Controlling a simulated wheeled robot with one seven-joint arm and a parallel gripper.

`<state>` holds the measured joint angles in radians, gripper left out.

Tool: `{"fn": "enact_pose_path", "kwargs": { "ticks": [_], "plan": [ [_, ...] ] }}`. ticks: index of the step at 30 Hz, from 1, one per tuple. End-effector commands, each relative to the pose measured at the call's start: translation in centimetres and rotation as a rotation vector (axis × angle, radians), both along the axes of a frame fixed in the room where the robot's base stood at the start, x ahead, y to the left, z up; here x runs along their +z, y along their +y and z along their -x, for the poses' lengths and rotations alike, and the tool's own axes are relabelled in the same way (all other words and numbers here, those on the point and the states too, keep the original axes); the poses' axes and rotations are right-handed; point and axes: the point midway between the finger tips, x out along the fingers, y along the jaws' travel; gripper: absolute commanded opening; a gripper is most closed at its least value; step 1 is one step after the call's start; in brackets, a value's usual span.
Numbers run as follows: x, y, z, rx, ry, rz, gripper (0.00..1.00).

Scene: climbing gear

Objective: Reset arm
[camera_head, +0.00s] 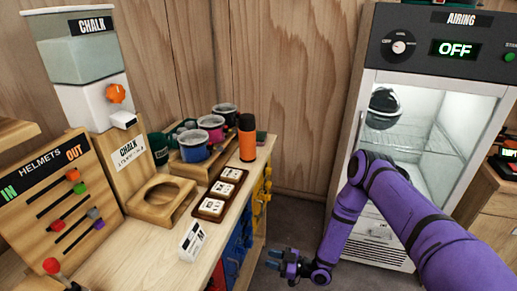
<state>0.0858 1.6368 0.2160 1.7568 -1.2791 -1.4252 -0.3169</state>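My purple arm reaches in from the right side of the view and bends down in front of the airing cabinet (374,226). My gripper (273,259) hangs low over the floor, just right of the wooden counter. Its dark fingers point left toward the counter's side. They are small here, and I cannot tell whether they are open or shut. No held object can be made out.
The wooden counter (130,262) carries a chalk dispenser (90,75), a helmets slider board (62,205), several tubs, an orange bottle (247,140) and a tray of cards (220,192). Coloured gear hangs on its right side. A dark helmet (382,108) sits inside the cabinet, whose display reads OFF.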

Motion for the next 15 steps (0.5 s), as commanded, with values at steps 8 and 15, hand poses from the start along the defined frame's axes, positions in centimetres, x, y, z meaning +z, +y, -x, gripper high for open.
{"fn": "enact_pose_path", "kwargs": {
  "ticks": [8,15],
  "plan": [
    [4.1,-1.1,-5.0,-0.024,-0.022,0.152,0.35],
    [10.5,-3.3,-10.7,-0.091,-0.026,0.36,0.35]
  ]
}}
